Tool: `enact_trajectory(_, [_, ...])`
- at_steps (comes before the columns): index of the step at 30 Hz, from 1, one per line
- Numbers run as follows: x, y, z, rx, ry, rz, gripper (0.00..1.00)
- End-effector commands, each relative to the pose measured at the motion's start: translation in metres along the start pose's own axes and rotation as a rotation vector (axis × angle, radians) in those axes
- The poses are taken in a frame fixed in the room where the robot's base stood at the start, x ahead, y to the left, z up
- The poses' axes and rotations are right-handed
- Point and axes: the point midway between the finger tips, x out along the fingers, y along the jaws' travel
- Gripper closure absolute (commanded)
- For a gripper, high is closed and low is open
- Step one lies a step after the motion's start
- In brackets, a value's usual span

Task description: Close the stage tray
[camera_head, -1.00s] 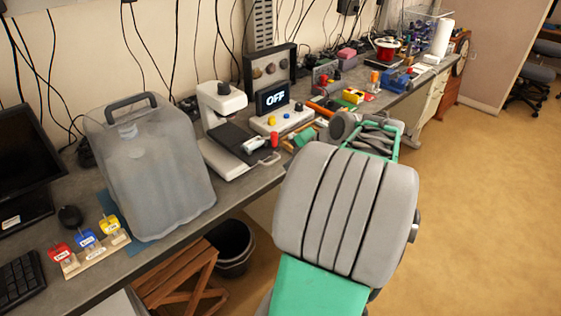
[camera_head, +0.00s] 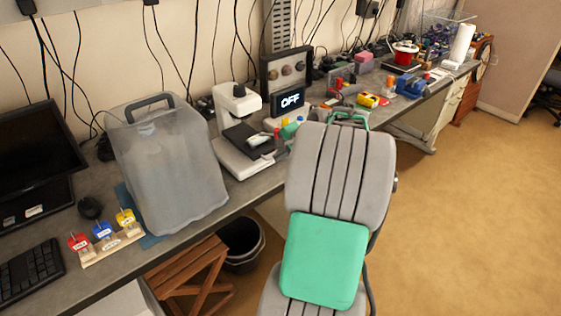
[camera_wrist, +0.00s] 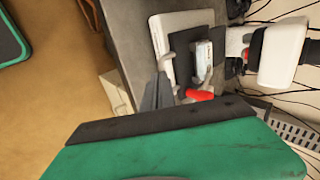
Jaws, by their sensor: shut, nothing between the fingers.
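The stage tray (camera_head: 244,136) is a dark plate on a white microscope-like device (camera_head: 239,168) on the bench. A small pale piece lies on it. In the wrist view the dark tray (camera_wrist: 182,42) shows at upper centre, with the pale piece on it and a red part (camera_wrist: 200,95) near its lower end. I cannot tell how far out the tray is. My gripper (camera_wrist: 160,92) is shut and empty, with its grey fingers in front of the device's near side. I cannot tell whether they touch it. In the head view my arm hides the gripper.
A wooden stool (camera_head: 190,265) and a dark bin (camera_head: 241,243) are below the bench.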

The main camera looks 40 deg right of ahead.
Motion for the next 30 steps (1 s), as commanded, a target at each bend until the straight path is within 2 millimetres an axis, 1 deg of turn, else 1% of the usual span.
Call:
enact_trajectory(1, [0.005,-0.008,-0.001,0.001,-0.003,0.002,1.0])
enact_trajectory(6, [0.028,-0.033,-0.004,0.006,0.0,0.003,1.0])
enact_trajectory(10, [0.04,-0.047,-0.005,0.006,0.002,0.002,1.0])
enact_trajectory(13, [0.044,-0.05,-0.004,0.006,0.002,0.002,1.0])
enact_trajectory(24, [0.044,-0.051,-0.002,0.001,0.0,-0.001,1.0])
enact_trajectory(26, [0.04,-0.05,-0.002,0.001,0.0,-0.002,1.0])
enact_trajectory(30, [0.021,-0.042,-0.001,0.002,0.001,0.0,1.0])
